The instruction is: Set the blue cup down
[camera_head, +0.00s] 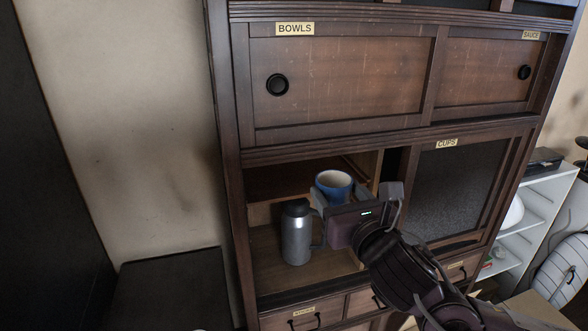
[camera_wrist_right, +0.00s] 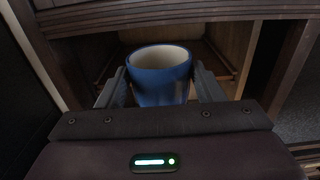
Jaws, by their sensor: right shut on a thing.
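The blue cup (camera_head: 333,187) has a pale inside and is upright in the opening of a dark wooden cabinet. My right gripper (camera_head: 328,203) is shut on it, and its arm comes in from the lower right. In the right wrist view the cup (camera_wrist_right: 160,78) sits between the two fingers of the gripper (camera_wrist_right: 160,92), one on each side. The gripper hides the cup's lower part in the head view, and I cannot tell whether its base touches anything. My left gripper is not in view.
A grey metal jug (camera_head: 296,235) with a dark lid stands on the cabinet shelf (camera_head: 265,262), just left of my right gripper. The cabinet's side frame and a grey panel (camera_head: 450,190) labelled CUPS are to the right. Closed doors (camera_head: 345,75) labelled BOWLS are above.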

